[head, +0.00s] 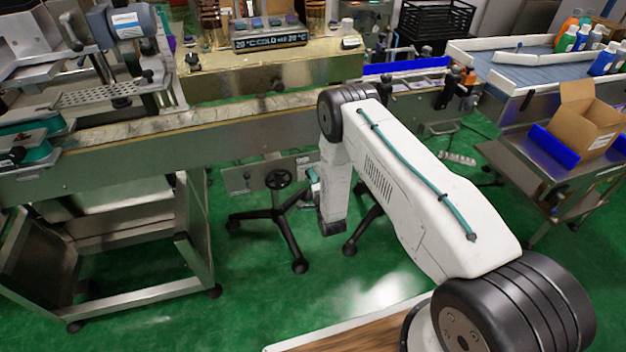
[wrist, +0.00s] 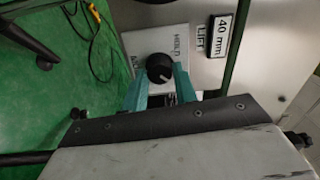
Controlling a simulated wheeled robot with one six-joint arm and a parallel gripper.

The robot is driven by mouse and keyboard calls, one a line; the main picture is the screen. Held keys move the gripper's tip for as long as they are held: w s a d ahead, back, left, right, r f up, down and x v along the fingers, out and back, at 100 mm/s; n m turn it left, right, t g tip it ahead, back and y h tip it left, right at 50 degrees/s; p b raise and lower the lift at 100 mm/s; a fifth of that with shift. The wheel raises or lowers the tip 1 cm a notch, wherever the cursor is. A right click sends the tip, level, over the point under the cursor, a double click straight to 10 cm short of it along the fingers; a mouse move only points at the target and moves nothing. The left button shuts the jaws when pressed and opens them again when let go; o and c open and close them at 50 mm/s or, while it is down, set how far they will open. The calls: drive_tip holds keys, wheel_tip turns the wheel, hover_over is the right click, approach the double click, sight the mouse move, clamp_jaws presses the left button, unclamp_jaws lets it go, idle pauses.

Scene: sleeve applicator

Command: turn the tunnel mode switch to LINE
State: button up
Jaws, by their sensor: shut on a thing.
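In the wrist view a round black knob (wrist: 159,67) sits on a white plate with sideways lettering that seems to read HOLD. A pale mark shows on the knob's lower right side. The rest of the lettering is partly covered, and LINE cannot be read. My gripper (wrist: 160,75) has its two teal fingers on either side of the knob and is shut on it. In the head view only a bit of teal of my gripper (head: 313,176) shows beside my arm, at the grey panel under the conveyor; the knob is hidden there.
A sign reading 40 mm LIFT (wrist: 222,36) is right of the knob. A black handwheel (head: 279,179) and a black-footed stand (head: 287,232) are left of my arm. A steel cart (head: 185,235) stands at the left.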

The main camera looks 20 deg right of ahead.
drive_tip(key=o, duration=1)
drive_tip(key=shift+c, duration=0.2)
drive_tip(key=s, duration=0.8)
drive_tip(key=shift+w, duration=0.1)
